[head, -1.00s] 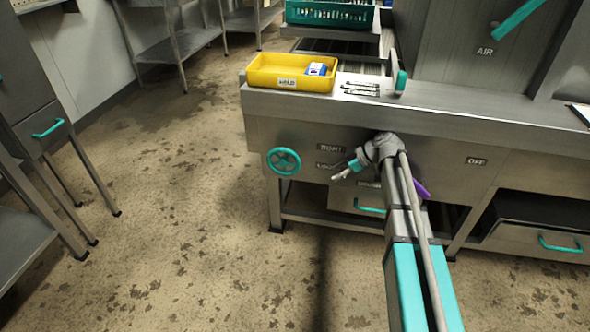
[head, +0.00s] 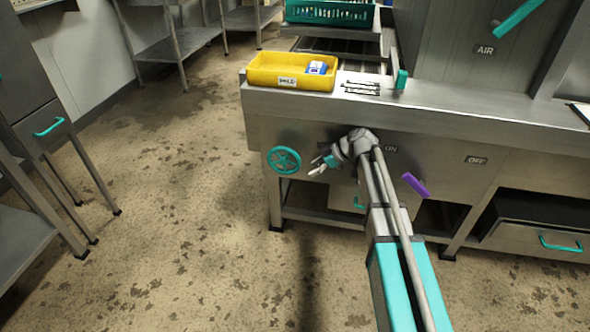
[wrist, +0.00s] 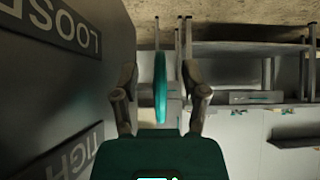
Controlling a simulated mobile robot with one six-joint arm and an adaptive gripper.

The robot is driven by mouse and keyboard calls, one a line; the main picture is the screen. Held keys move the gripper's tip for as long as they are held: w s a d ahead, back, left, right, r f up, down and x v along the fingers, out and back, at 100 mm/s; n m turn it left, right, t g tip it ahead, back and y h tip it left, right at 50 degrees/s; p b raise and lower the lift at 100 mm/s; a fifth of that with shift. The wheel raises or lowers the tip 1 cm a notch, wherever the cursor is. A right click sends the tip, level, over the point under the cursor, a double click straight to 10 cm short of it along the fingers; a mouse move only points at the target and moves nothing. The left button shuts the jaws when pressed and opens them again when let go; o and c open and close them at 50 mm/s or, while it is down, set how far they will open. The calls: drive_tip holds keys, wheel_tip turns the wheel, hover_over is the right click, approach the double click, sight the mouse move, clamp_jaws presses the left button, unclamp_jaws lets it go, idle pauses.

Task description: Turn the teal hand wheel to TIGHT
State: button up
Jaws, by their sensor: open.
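The teal hand wheel (head: 284,160) is mounted on the left part of the steel front panel. My gripper (head: 318,166) is just right of the wheel in the head view, open and pointing left toward it. In the wrist view the wheel (wrist: 161,88) shows edge-on between the two open fingers of my gripper (wrist: 163,75), apparently farther ahead; I see no contact. The LOOSE label (wrist: 66,26) and the partly cut-off TIGHT label (wrist: 62,158) are on the panel at left in the wrist view. My arm hides both labels in the head view.
A purple handle (head: 416,185) sticks out of the panel right of my arm, near the ON label (head: 391,149). A yellow bin (head: 290,72) stands on the ledge above the wheel. The floor left of the wheel is clear.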

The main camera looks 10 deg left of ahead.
sight(295, 167)
drive_tip(key=a, duration=0.2)
drive_tip(key=a+f+b, duration=0.1)
drive_tip(key=a, duration=0.2)
drive_tip(key=shift+a+f, duration=0.1)
drive_tip(key=shift+a, duration=0.15)
drive_tip(key=shift+b+x, duration=0.6)
drive_tip(key=shift+x, duration=0.2)
drive_tip(key=shift+a, duration=0.1)
clamp_jaws()
